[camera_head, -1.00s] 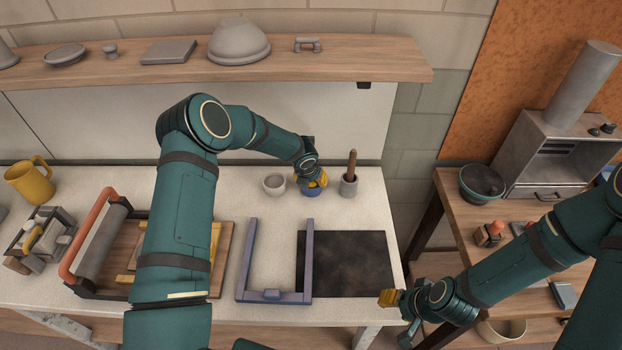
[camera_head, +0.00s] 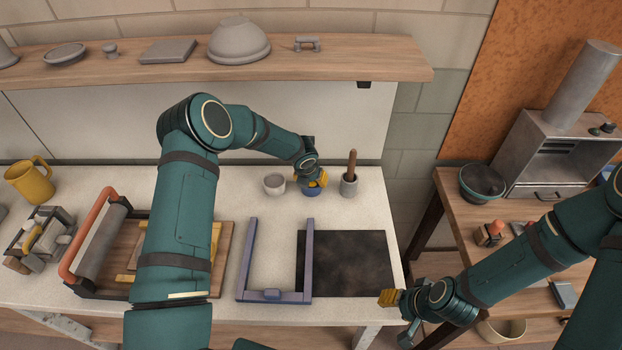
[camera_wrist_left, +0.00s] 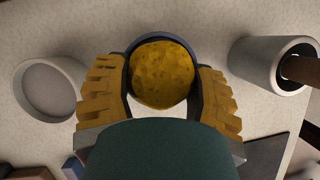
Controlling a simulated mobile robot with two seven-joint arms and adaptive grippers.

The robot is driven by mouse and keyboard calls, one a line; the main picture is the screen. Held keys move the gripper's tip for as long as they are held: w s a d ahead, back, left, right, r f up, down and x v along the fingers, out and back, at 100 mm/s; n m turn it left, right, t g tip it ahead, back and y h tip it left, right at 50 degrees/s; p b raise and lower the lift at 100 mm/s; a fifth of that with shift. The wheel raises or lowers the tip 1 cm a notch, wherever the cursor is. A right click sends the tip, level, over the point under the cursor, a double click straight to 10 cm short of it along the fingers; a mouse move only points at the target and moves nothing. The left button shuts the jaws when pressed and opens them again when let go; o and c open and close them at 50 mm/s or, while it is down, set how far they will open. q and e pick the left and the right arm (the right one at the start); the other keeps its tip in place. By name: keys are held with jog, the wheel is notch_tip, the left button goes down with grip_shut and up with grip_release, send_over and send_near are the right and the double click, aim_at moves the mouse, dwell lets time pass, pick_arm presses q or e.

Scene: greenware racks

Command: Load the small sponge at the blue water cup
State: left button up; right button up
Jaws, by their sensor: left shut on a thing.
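The small sponge (camera_wrist_left: 162,74) is yellow, round and pitted, and shows in the left wrist view between the yellow fingers of my left gripper (camera_wrist_left: 160,85). The blue water cup (camera_head: 311,192) stands on the pale counter, directly under that gripper in the head view. In the left wrist view the cup's rim (camera_wrist_left: 162,36) curves around the sponge's far side. I cannot tell how deep the sponge sits in the cup. My left gripper is shut on the sponge. My right gripper (camera_head: 390,298) hangs beyond the counter's front right corner, and its finger gap is unclear.
A small pale bowl (camera_head: 274,185) stands just left of the cup. A grey holder (camera_head: 349,187) with a brown handle stands just right. A purple frame (camera_head: 246,262) and a dark board (camera_head: 350,265) lie in front. A shelf (camera_head: 385,62) runs above.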

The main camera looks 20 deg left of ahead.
jog(key=shift+r, duration=0.1)
pick_arm(q)
jog(key=shift+r+p, duration=1.1)
jog(key=shift+r, duration=0.25)
pick_arm(e)
jog(key=shift+r, duration=0.95)
pick_arm(q)
jog(key=shift+r+p, duration=0.6)
jog(key=shift+r, duration=0.55)
pick_arm(e)
jog(key=shift+r, duration=0.6)
pick_arm(q)
jog(key=shift+r, duration=0.95)
pick_arm(e)
jog(key=shift+f, duration=0.15)
